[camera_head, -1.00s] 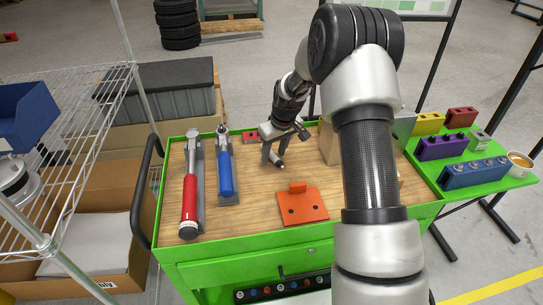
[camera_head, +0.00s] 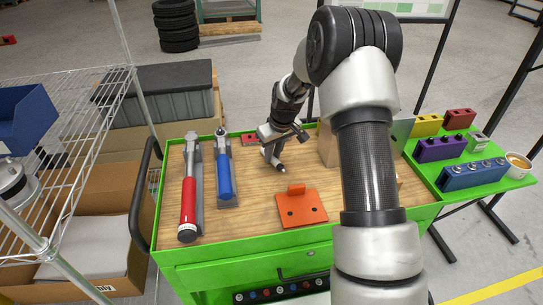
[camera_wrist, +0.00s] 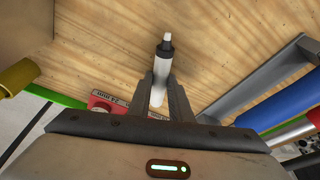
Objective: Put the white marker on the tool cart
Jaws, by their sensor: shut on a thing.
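The white marker (camera_wrist: 164,68) has a dark collar and a pale tip. In the wrist view my gripper (camera_wrist: 160,88) is shut on it, with the collar end sticking out past the fingertips. In the head view my gripper (camera_head: 270,153) is over the back middle of the wooden top of the green tool cart (camera_head: 240,262). The marker's dark end (camera_head: 280,168) shows below the fingers, tilted, close to the wood. I cannot tell whether it touches the wood. The fingers hide the rest of the marker.
A red-handled tool (camera_head: 188,200) and a blue-handled tool (camera_head: 225,175) lie in grey holders at left. An orange plate (camera_head: 302,210) lies in front of my gripper. A small red item (camera_head: 249,139) is behind it. Bare wood surrounds the marker. Coloured blocks stand on the right side shelf.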

